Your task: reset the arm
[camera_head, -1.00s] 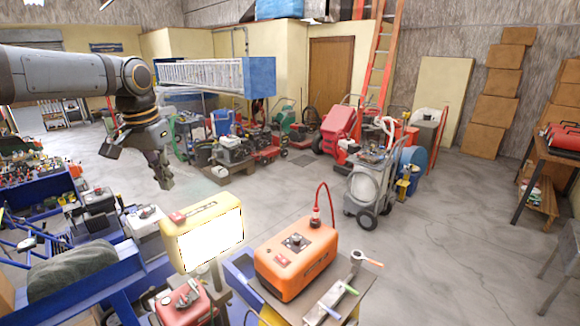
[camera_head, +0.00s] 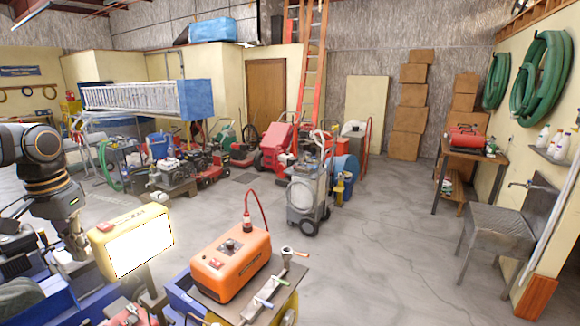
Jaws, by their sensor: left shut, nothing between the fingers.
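My left arm comes in at the left edge, and my left gripper (camera_head: 78,244) hangs below its wrist with fingers pointing down. It is shut and empty, in front of the crowded machines on the left and just left of the lit yellow work lamp (camera_head: 132,243). I cannot tell from this view whether its fingertips touch anything. My right gripper is out of view.
An orange box machine (camera_head: 230,264) with a red hose stands at front centre, beside a grey metal bar (camera_head: 268,292). A grey wheeled machine (camera_head: 307,195) stands behind. A metal sink (camera_head: 500,228) is at right. The floor (camera_head: 390,240) between is clear.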

